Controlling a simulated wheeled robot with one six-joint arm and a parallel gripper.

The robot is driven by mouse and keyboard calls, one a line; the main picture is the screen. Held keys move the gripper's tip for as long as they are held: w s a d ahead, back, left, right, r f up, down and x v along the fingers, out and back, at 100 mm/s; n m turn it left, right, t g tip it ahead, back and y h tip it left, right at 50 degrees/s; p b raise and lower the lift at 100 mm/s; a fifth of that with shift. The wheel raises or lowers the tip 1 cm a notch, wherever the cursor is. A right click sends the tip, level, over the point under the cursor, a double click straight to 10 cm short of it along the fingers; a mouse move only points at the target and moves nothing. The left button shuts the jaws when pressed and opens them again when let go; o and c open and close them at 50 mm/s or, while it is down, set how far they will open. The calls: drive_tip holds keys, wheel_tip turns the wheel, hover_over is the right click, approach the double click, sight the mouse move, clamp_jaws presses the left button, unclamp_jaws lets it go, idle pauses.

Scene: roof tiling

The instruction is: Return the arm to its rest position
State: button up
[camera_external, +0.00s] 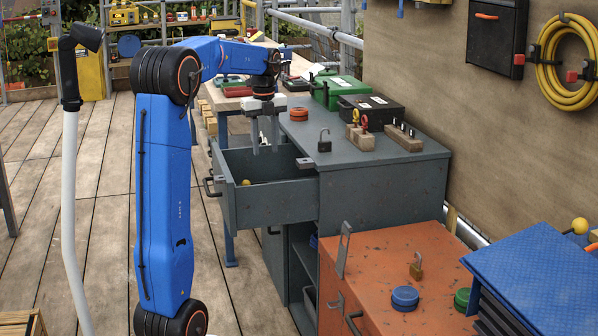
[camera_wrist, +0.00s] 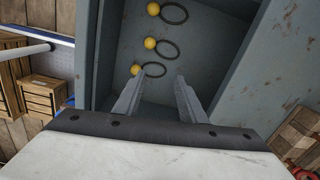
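My blue arm (camera_external: 165,195) reaches up and over toward the grey cabinet. My gripper (camera_external: 265,149) points down above the cabinet's open drawer (camera_external: 275,203). Its two fingers are apart with nothing between them; the wrist view also shows the gripper (camera_wrist: 161,78) open and empty. Inside the drawer lie three dark rings with yellow balls: a far one (camera_wrist: 153,9), a middle one (camera_wrist: 150,43) and a near one (camera_wrist: 135,69) close to the left finger. Only one yellow ball (camera_external: 246,182) shows over the drawer's edge in the external view.
The grey cabinet top (camera_external: 370,160) holds a green case (camera_external: 335,92), a black case (camera_external: 371,112), a black padlock (camera_external: 324,141) and an orange roll (camera_external: 299,114). An orange cabinet (camera_external: 400,255) stands in front. A white pole (camera_external: 72,200) rises at the left. The plank floor between is clear.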

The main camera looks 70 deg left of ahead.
drive_tip(key=d+n, duration=0.1)
drive_tip(key=d, duration=0.4)
drive_tip(key=w+d+r+n, duration=0.1)
drive_tip(key=d, duration=0.3)
drive_tip(key=d+n, duration=0.2)
drive_tip(key=d, duration=0.3)
drive_tip(key=shift+w+d+r+t, duration=0.15)
drive_tip(key=shift+w+d+t, duration=0.15)
drive_tip(key=shift+w+d, duration=0.05)
drive_tip(key=s+d+f+n+t, duration=0.1)
drive_tip(key=s+d+f+n, duration=0.15)
drive_tip(key=d, duration=0.55)
drive_tip(key=s+d+f+n+t, duration=0.1)
drive_tip(key=s+d+n, duration=0.15)
drive_tip(key=d, duration=0.55)
drive_tip(key=s+d+f+n, duration=0.1)
drive_tip(key=s+d+n, duration=0.15)
drive_tip(key=d, duration=0.55)
drive_tip(key=s+d+f+n+t, duration=0.2)
drive_tip(key=s+d+f+n, duration=0.3)
drive_tip(key=s+d+f, duration=0.1)
drive_tip(key=shift+s+d+f, duration=0.2)
drive_tip(key=shift+d, duration=0.7)
drive_tip(key=shift+c, duration=0.5)
